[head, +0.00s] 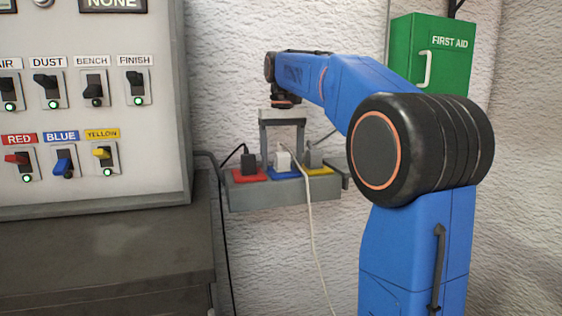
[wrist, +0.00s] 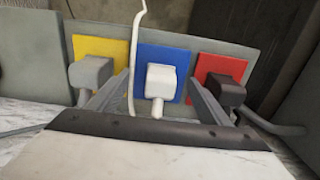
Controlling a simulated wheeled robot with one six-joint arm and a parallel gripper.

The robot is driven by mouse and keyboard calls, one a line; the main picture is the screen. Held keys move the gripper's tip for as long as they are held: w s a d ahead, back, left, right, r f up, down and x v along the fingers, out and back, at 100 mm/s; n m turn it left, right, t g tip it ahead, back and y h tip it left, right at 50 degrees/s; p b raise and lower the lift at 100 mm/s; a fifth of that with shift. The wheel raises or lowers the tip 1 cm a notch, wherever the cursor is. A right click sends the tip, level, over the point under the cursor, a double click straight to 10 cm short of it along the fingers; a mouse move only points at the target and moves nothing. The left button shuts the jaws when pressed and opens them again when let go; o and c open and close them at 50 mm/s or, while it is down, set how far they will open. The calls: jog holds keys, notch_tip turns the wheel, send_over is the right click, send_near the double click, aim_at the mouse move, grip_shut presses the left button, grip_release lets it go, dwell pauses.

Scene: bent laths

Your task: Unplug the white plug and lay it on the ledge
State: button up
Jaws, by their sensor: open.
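The white plug (head: 283,158) sits in the blue socket plate (head: 285,174), the middle one on a grey outlet box (head: 262,197). Its white cord (head: 310,221) hangs down in front of the box. My gripper (head: 282,148) points down over it, with its fingers apart on either side of the plug. In the wrist view the white plug (wrist: 160,82) stands between the two open fingers (wrist: 157,98), with no visible contact. The ledge cannot be told for sure; a grey edge (head: 345,172) shows at the box's right end, partly behind my arm.
A black plug (head: 248,161) sits in the red plate, and a grey plug (head: 314,156) in the yellow plate, both close beside my fingers. A switch panel (head: 95,100) and dark bench (head: 110,250) stand left. A green first aid box (head: 432,60) hangs at right.

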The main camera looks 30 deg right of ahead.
aim_at(282, 152)
grip_shut()
jog(key=shift+r, duration=2.95)
